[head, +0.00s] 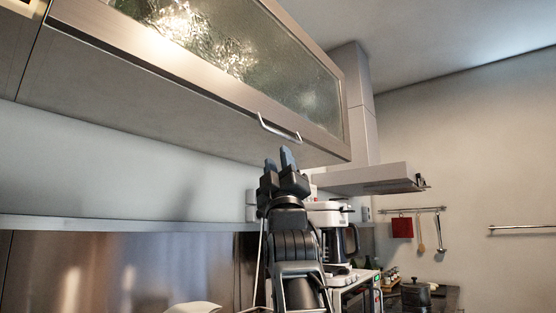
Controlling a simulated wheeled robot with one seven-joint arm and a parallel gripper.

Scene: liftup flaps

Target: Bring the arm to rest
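My gripper (278,161) points upward in the middle of the head view, on the end of my black arm. Its two fingertips show apart with a gap between them, and nothing is seen held there. The tips appear just below the silver bar handle (279,129) of the wall cabinet's lift-up flap (190,72), without visible contact. The flap has a metal frame and textured glass. It looks closed, flush with the cabinet. My arm hides part of the counter area behind it.
A range hood (365,178) stands right of the cabinet. A shelf edge (120,223) runs along the left wall. A coffee maker (335,232) sits behind my arm to the right. Utensils hang from a rail (412,210) on the right wall, with a dark pot (416,293) below.

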